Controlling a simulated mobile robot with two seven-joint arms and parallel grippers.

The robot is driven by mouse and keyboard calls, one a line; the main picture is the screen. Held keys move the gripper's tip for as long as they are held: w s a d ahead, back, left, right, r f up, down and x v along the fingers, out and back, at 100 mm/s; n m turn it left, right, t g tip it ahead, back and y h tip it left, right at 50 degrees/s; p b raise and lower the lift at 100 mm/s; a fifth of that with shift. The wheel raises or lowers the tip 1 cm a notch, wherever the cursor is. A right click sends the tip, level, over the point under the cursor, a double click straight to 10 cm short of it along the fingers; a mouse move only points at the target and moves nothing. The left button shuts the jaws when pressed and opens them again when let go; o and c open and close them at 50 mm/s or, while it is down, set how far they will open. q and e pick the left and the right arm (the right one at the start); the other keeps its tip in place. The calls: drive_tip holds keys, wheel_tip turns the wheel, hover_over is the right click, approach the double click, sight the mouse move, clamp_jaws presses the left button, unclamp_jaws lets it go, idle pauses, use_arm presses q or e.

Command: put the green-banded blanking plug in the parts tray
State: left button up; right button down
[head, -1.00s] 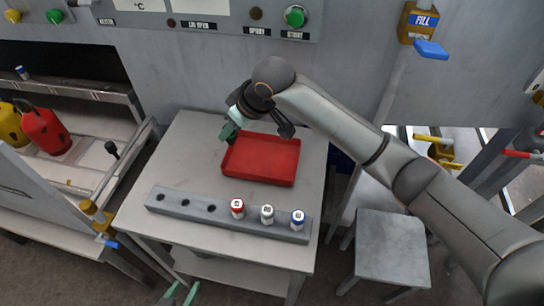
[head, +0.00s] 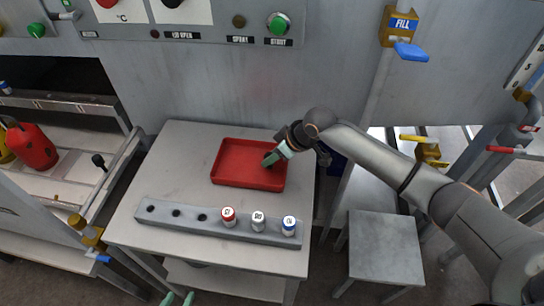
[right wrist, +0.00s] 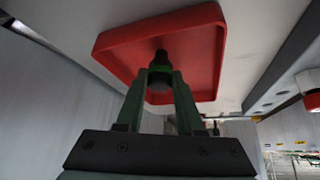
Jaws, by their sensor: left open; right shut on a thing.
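The red parts tray (head: 232,182) lies on the grey table, and its underside-tilted rim also shows in the right wrist view (right wrist: 205,50). My right gripper (head: 274,157) is at the tray's right side.
A grey rack (head: 180,226) stands in front of the tray, with several holes. The left holes are empty. A grey stool (head: 385,248) is at the right.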

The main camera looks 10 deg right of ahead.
drive_tip(key=shift+f, duration=0.2)
drive_tip(key=shift+f, duration=0.15)
drive_tip(key=c, duration=0.5)
unclamp_jaws()
drive_tip(key=shift+c, duration=0.2)
drive_tip(key=shift+r, duration=0.2)
drive_tip(key=p+v, duration=0.1)
drive_tip(key=v, duration=1.1)
